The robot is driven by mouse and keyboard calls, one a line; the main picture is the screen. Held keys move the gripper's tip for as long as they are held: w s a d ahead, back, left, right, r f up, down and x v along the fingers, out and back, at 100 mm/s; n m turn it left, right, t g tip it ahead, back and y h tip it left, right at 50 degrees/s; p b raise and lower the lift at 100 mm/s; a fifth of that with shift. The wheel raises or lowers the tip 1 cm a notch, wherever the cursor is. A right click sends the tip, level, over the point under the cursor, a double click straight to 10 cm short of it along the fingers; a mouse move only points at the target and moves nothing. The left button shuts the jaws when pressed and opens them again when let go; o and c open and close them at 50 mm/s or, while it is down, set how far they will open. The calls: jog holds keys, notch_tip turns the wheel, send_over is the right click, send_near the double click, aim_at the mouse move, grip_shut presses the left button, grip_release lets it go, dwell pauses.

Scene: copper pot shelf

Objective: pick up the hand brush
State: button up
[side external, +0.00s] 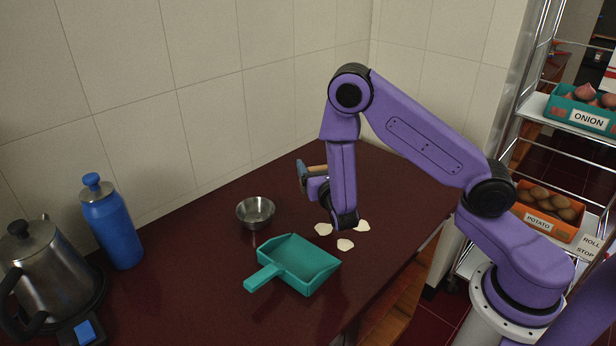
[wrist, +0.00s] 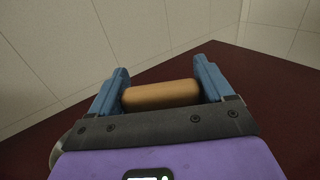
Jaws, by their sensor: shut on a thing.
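The hand brush (wrist: 161,95) shows in the wrist view as a rounded tan wooden piece lying crosswise between my two blue fingers. My gripper (wrist: 163,88) is shut on it. In the side external view my gripper (side external: 304,175) is above the table, left of my forearm, and a bit of the tan brush (side external: 317,168) shows beside the blue fingers. The rest of the brush, including any bristles, is hidden by my gripper and arm. I cannot tell exactly how far it is above the table.
A teal dustpan (side external: 297,262) lies on the dark red table (side external: 200,290), with several pale flakes (side external: 345,244) behind it. A metal bowl (side external: 256,212) stands to its left. A blue bottle (side external: 111,222) and a kettle (side external: 49,272) stand far left. Tiled walls bound the back.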

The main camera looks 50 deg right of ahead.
jog(key=s+r, duration=0.3)
jog(key=s, duration=0.5)
jog(key=shift+s+a+r, duration=0.3)
jog(key=shift+s+r, duration=0.05)
jog(key=shift+r, duration=0.05)
dwell(1.0)
jog(key=shift+s+d+f+m+g+h, duration=0.65)
jog(key=shift+d+f+m+g+h, duration=0.5)
jog(key=shift+d+f+m+g, duration=1.3)
jog(key=shift+s+d+f+m+g+h, duration=0.7)
jog(key=shift+d+f+m+g+h, duration=0.75)
jog(key=shift+g, duration=1.7)
jog(key=shift+s+d+f+m+g+h, duration=0.65)
jog(key=shift+d+f+m+g+h, duration=0.25)
jog(key=shift+d+f+m+g, duration=1.45)
jog(key=shift+a+f+g, duration=0.3)
jog(key=shift+a+g, duration=0.15)
jog(key=shift+w+a, duration=0.25)
jog(key=shift+a, duration=2.75)
jog(key=shift+w+a, duration=0.3)
jog(key=shift+a, duration=2.7)
jog(key=shift+w+a, duration=0.25)
jog(key=shift+a, duration=2.75)
jog(key=shift+d+r, duration=0.15)
jog(key=shift+r, duration=2.25)
